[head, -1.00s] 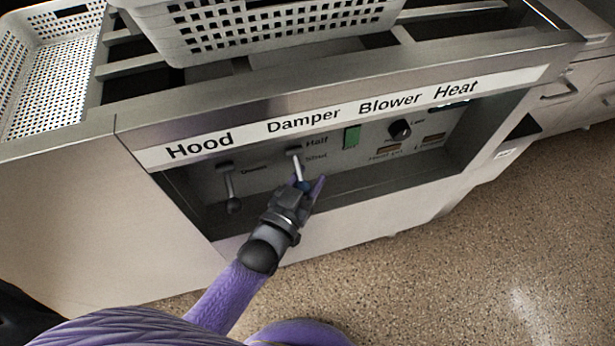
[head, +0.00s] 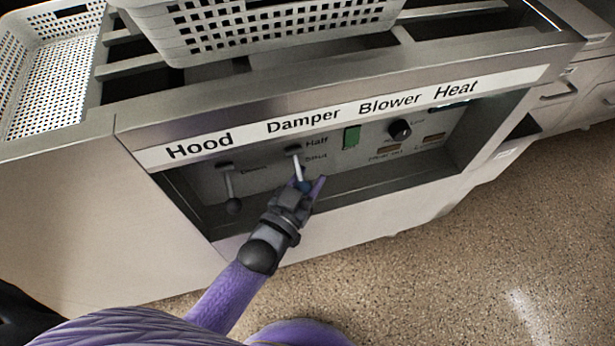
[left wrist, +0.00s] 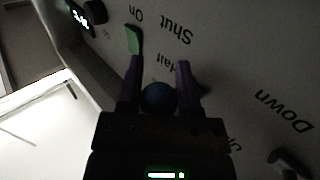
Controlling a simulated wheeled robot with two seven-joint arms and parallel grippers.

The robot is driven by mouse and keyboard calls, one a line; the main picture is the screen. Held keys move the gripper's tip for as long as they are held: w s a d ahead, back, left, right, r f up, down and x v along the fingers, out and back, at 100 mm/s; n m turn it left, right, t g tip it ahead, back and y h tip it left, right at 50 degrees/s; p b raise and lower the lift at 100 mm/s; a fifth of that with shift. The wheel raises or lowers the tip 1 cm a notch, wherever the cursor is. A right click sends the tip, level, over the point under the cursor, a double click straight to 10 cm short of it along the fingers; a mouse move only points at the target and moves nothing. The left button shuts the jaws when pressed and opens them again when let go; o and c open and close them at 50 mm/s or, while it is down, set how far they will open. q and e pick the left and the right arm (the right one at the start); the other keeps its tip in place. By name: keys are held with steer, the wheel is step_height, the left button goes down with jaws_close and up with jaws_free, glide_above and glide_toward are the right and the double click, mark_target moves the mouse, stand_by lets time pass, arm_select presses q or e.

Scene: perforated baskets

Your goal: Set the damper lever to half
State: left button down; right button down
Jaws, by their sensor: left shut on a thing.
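The damper lever (head: 299,168) is a pale stick under the "Damper" label. It hangs down from its pivot, next to the "Half" and "Shut" marks. My left gripper (head: 305,188) is at its lower end, shut on the lever's dark blue knob. The blue knob (left wrist: 158,97) also shows between the two fingers in the left wrist view, where the lever's stick is hidden. The right gripper is not in view.
The hood lever (head: 230,188) hangs to the left of the damper lever. A green blower switch (head: 352,137) and a black knob (head: 400,129) are to the right. The panel is recessed beneath an overhanging front edge. White perforated baskets (head: 262,30) stand on top.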

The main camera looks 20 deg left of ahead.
arm_select(q)
steer(key=shift+r, duration=0.25)
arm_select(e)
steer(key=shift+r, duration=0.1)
